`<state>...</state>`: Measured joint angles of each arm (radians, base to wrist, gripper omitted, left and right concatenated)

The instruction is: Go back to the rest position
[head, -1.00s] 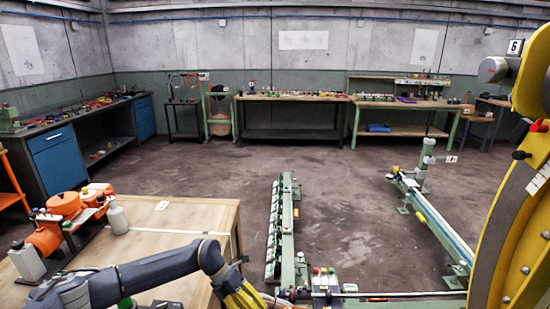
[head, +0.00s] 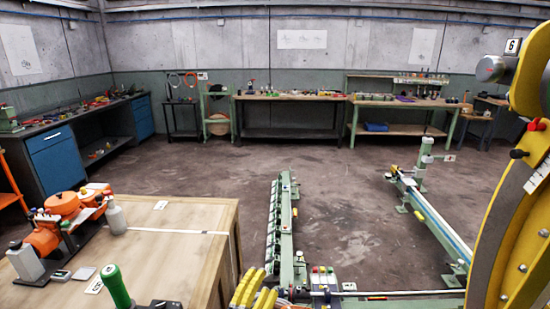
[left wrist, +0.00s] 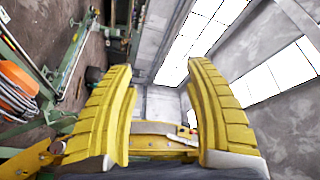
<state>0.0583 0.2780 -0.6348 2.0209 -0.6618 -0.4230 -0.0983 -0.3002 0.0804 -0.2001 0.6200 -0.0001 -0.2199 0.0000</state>
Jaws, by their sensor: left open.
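My left gripper (head: 255,287) shows at the bottom edge of the head view, to the right of the wooden table. Only its yellow ribbed fingers are in that view; its arm is out of the picture. In the left wrist view the two yellow fingers (left wrist: 160,68) stand wide apart with nothing between them. The gripper is open and empty. My right gripper is not in view.
The wooden table (head: 185,215) bears an orange machine (head: 45,240), a grey bottle (head: 116,217) and a green handle (head: 116,286). A green rail (head: 284,225) stands close by the gripper. A large yellow wheel (head: 515,215) fills the right edge.

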